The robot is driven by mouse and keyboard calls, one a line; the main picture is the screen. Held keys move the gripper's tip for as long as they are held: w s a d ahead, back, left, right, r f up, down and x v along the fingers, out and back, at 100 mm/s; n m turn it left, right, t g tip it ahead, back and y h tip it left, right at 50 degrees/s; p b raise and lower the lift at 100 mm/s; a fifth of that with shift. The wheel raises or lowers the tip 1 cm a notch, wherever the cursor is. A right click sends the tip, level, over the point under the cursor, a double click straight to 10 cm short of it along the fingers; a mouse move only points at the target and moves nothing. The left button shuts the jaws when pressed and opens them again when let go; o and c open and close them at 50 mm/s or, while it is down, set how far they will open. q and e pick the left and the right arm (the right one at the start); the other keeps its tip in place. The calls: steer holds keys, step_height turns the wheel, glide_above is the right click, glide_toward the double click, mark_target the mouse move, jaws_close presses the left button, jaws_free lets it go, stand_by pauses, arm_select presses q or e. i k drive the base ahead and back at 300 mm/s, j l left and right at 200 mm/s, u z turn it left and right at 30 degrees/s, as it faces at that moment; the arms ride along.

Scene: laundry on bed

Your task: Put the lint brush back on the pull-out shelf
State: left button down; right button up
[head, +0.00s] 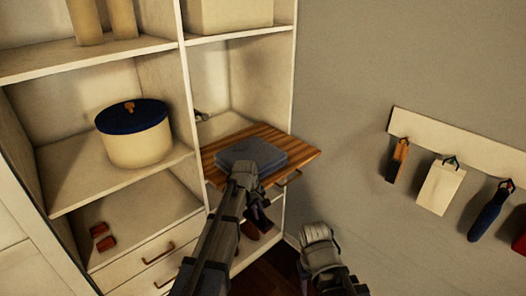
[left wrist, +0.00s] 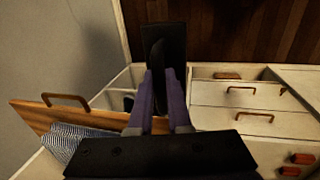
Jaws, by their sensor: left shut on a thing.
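My left gripper (head: 256,208) is in front of the wooden pull-out shelf (head: 296,153), at its front edge and lower than its top. In the left wrist view its purple fingers (left wrist: 162,100) are shut on the dark lint brush (left wrist: 166,40), whose flat black part extends away beyond the fingertips. In the head view the brush is mostly hidden by the gripper and arm. The pull-out shelf also shows in the left wrist view (left wrist: 40,117), to the left of the fingers. My right arm's end shows low in the head view; its fingertips cannot be made out.
A folded grey-blue cloth (head: 262,152) lies on the pull-out shelf, leaving bare wood around it. A cream pot with a blue lid (head: 136,132) stands in the left compartment. Drawers (head: 150,262) sit below. Several items hang from a wall rail (head: 455,146) at right.

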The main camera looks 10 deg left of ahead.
mark_target(293, 147)
steer(key=i+l, duration=0.2)
steer(key=l, duration=0.2)
steer(key=i+l, duration=0.25)
steer(key=l, duration=0.15)
steer(key=i+l, duration=0.2)
steer(key=l, duration=0.2)
